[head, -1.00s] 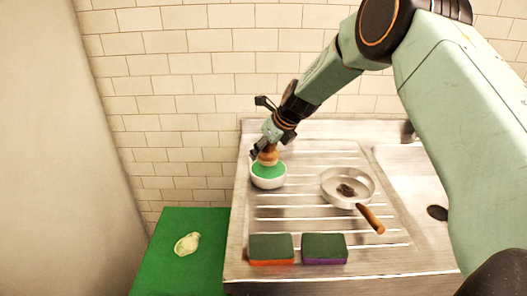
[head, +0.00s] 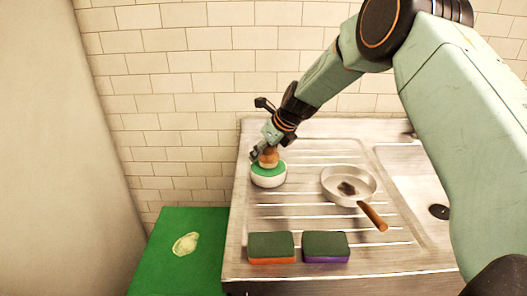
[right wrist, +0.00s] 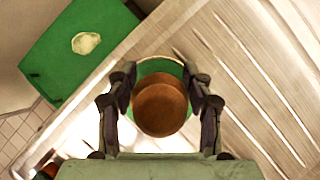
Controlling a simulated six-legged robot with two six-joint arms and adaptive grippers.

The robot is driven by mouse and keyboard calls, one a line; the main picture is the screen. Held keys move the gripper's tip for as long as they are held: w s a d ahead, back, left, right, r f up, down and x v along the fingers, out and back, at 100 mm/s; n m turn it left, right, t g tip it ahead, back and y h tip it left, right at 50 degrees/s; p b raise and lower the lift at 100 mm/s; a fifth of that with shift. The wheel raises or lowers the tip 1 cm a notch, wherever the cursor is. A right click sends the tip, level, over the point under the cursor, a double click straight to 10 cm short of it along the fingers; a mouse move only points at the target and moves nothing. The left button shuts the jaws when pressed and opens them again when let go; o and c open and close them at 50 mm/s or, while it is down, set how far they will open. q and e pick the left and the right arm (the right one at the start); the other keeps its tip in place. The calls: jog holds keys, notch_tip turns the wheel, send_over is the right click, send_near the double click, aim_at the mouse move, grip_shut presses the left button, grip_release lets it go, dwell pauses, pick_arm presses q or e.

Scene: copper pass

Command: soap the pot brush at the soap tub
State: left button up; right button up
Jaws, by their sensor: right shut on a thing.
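The soap tub (head: 268,181) is a round white bowl with green soap in it, at the left of the draining board. My right gripper (head: 262,150) is above the tub, shut on the pot brush (head: 269,158), whose brown wooden top shows. In the right wrist view the round brush top (right wrist: 160,105) sits between the two fingers (right wrist: 160,92), with the green soap (right wrist: 163,67) around and below it. The brush's lower end is hidden, and I cannot tell how deep it is in the soap. My left gripper is not in view.
A small pan (head: 348,184) with a dark patch and wooden handle is right of the tub. Two sponges, orange-edged (head: 271,247) and purple-edged (head: 326,247), lie at the front. A sink (head: 405,165) is at right; a green surface (head: 170,270) at left.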

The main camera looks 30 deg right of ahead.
jog(key=shift+f, duration=0.45)
dwell(0.8)
jog(key=shift+s+f, duration=0.2)
jog(key=shift+f, duration=0.05)
dwell(1.9)
jog(key=shift+r+p, duration=0.1)
jog(key=shift+p, duration=0.2)
notch_tip(320, 180, up, 2)
jog(key=shift+w+p, duration=0.15)
jog(key=shift+p, duration=1)
notch_tip(320, 180, up, 5)
jog(key=p, duration=0.6)
jog(key=shift+r, duration=0.2)
jog(key=shift+f, duration=0.1)
jog(key=shift+f, duration=0.1)
